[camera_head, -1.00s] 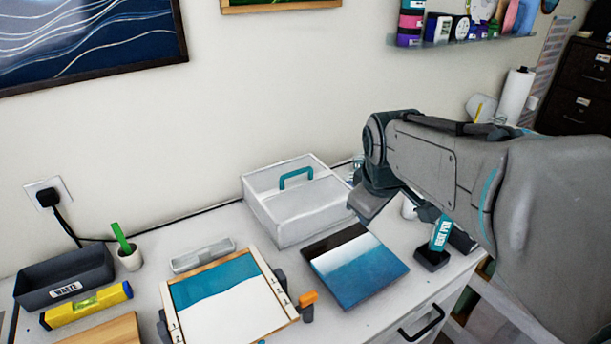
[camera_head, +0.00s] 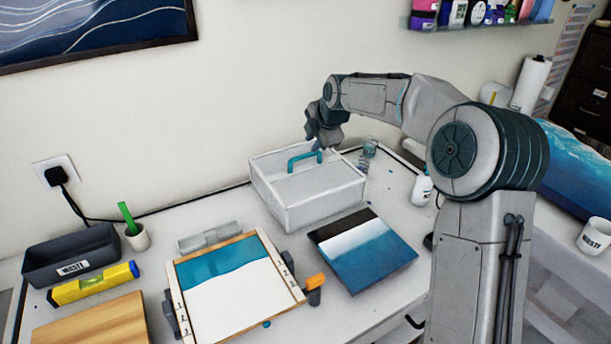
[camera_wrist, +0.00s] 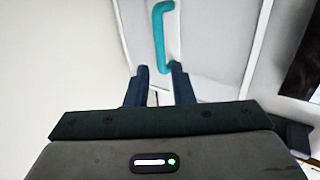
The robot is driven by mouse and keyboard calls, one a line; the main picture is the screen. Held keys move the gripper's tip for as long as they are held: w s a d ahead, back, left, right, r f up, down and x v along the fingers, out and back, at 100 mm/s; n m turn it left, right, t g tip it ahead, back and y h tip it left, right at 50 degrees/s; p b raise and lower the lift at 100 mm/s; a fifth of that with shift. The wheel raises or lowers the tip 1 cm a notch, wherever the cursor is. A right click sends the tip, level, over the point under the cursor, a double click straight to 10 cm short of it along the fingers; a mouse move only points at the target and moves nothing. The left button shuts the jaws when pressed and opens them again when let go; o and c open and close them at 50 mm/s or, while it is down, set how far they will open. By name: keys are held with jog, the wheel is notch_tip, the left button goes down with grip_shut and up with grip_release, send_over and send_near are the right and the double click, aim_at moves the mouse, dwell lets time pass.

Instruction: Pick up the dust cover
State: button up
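The dust cover (camera_head: 312,198) is a pale, box-shaped cover with a teal handle (camera_head: 305,160) on top. It stands on the bench near the wall. My gripper (camera_head: 322,146) is above the cover, close to the handle's right end. In the wrist view, my gripper (camera_wrist: 159,72) has its two dark fingers apart with a gap between them. The teal handle (camera_wrist: 159,38) lies just beyond the fingertips, roughly in line with the gap.
A blue and white panel (camera_head: 362,250) lies in front of the cover. A framed panel (camera_head: 281,268) with clamps is to the left. A grey bin (camera_head: 72,257) and yellow level (camera_head: 93,284) are far left.

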aim_at(305, 155)
jog(key=p+x, duration=0.2)
jog(key=x, duration=0.8)
jog(key=shift+w+f, duration=0.1)
grip_shut()
